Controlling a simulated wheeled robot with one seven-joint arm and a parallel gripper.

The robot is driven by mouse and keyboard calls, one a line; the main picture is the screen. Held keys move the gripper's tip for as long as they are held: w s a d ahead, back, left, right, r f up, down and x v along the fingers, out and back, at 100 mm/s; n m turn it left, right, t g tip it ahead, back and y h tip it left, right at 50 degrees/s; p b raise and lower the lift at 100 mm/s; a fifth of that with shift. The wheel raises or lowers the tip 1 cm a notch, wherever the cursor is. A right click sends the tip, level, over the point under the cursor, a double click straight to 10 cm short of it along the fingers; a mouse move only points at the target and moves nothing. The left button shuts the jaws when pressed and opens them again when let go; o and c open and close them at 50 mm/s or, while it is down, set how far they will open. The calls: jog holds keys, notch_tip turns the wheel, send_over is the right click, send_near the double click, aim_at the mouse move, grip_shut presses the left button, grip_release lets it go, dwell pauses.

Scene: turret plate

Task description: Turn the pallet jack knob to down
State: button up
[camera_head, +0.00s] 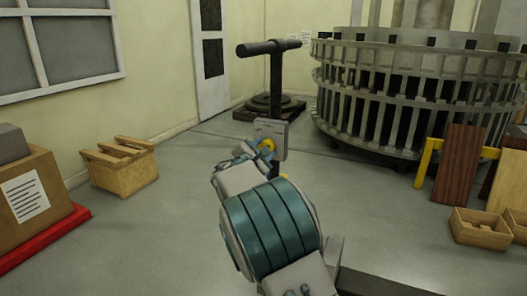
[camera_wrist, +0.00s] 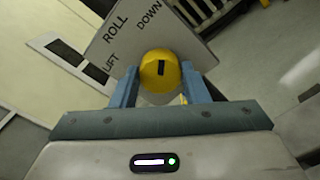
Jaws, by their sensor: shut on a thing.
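The pallet jack (camera_head: 276,85) stands upright with a black T-handle and a grey label plate (camera_head: 273,127) on its post. In the wrist view the plate (camera_wrist: 140,38) reads LIFT, ROLL and DOWN. The yellow knob (camera_wrist: 159,80) sits at the plate's lower edge in that view, and partly shows in the head view (camera_head: 267,146). Its short black mark runs nearly upright in the wrist view, with the upper end roughly towards DOWN. My gripper (camera_wrist: 160,76) is shut on the knob, one blue finger on each side. In the head view my arm hides most of the fingers.
A large round slatted metal structure (camera_head: 345,112) stands behind at right. Wooden boards (camera_head: 461,165) and a small crate (camera_head: 480,229) are at right. A wooden crate (camera_head: 122,172) and a box on a red base (camera_head: 40,238) are at left. Floor between is clear.

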jog(key=o, duration=1)
jog(key=p+v, duration=0.1)
jog(key=v, duration=1.3)
jog(key=shift+w+a+p, duration=0.1)
jog(key=shift+a+p, duration=0.05)
jog(key=shift+p, duration=0.25)
jog(key=s+d+r+m+g+h+p, duration=0.1)
jog(key=s+d+r+m+g+p, duration=0.2)
jog(key=d, duration=0.5)
jog(key=s+d+r+m+g+h+p, duration=0.1)
jog(key=s+d+r+m+g+p, duration=0.15)
jog(key=d+m+p, duration=0.35)
jog(key=s+d+r+m+g+p, duration=0.15)
jog(key=s+d+g, duration=0.25)
jog(key=d, duration=0.5)
jog(key=s+d+r+m+g+y+p, duration=0.1)
jog(key=s+r+m+y+p, duration=0.1)
jog(key=s, duration=0.5)
jog(key=s+d+r+m+g+y+p, duration=0.1)
jog(key=s+r+m+g+y+p, duration=0.1)
jog(key=s+m+p, duration=0.5)
jog(key=s+d+r+m+g+y+p, duration=0.1)
jog(key=s+r+m+y+p, duration=0.3)
jog(key=s+p, duration=0.3)
jog(key=shift+s+d+r+g, duration=0.25)
jog(key=shift+s+r, duration=0.15)
jog(key=shift+r, duration=0.35)
